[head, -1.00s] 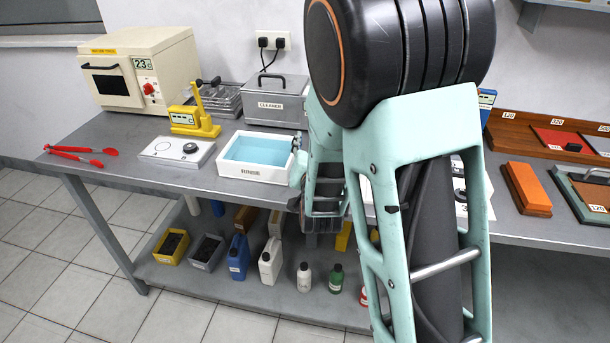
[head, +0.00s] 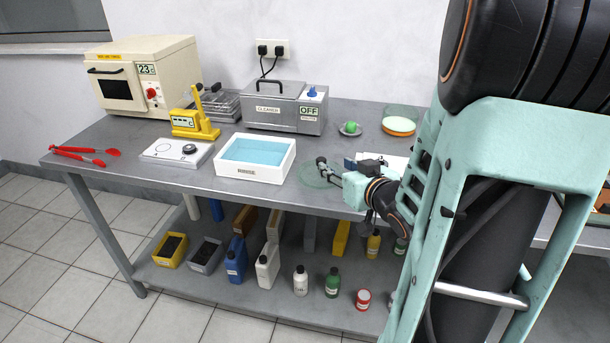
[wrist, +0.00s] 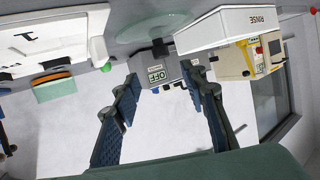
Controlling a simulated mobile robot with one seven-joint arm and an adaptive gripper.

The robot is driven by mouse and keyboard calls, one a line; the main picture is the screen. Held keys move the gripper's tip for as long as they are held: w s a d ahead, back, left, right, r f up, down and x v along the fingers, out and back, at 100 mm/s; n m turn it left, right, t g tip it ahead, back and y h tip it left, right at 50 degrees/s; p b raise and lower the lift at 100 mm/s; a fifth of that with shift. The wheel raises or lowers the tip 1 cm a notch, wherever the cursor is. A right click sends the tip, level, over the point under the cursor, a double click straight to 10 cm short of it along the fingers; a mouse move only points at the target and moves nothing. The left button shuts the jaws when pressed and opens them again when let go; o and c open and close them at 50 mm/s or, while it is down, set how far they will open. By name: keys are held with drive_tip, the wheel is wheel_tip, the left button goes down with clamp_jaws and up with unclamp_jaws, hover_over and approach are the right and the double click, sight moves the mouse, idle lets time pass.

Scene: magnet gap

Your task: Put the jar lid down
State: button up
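A clear, pale green round disc, which looks like the jar lid (head: 312,176), lies flat on the bench right of the rinse tray. It also shows in the wrist view (wrist: 150,28), at the top of that tilted picture. My gripper (head: 338,165) is low over the bench at the disc's right side. In the wrist view its two blue-padded fingers (wrist: 163,85) stand wide apart with nothing between them. The disc appears apart from the fingers, beside and below them. A round glass dish with orange contents (head: 399,125) stands at the back right.
The white rinse tray (head: 255,174) is close left of the disc. The grey cleaner box (head: 285,115) stands behind, with a small green-topped item (head: 350,128) to its right. White sheets or plates lie behind my gripper. My arm hides much of the bench's right part.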

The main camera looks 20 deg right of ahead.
sight(321, 159)
drive_tip(key=shift+s+f, duration=0.2)
drive_tip(key=shift+s, duration=0.2)
drive_tip(key=shift+n, duration=0.3)
drive_tip(key=b+x, duration=0.1)
drive_tip(key=x, duration=0.3)
drive_tip(key=shift+w+f, duration=0.25)
drive_tip(key=shift+w, duration=0.05)
drive_tip(key=shift+a+b+x, duration=0.15)
drive_tip(key=shift+b+x, duration=0.15)
drive_tip(key=shift+x, duration=1.2)
drive_tip(key=shift+a+b+x, duration=0.1)
drive_tip(key=shift+b+x, duration=0.2)
drive_tip(key=shift+x, duration=1.2)
drive_tip(key=shift+r, duration=0.15)
drive_tip(key=shift+c, duration=0.6)
clamp_jaws()
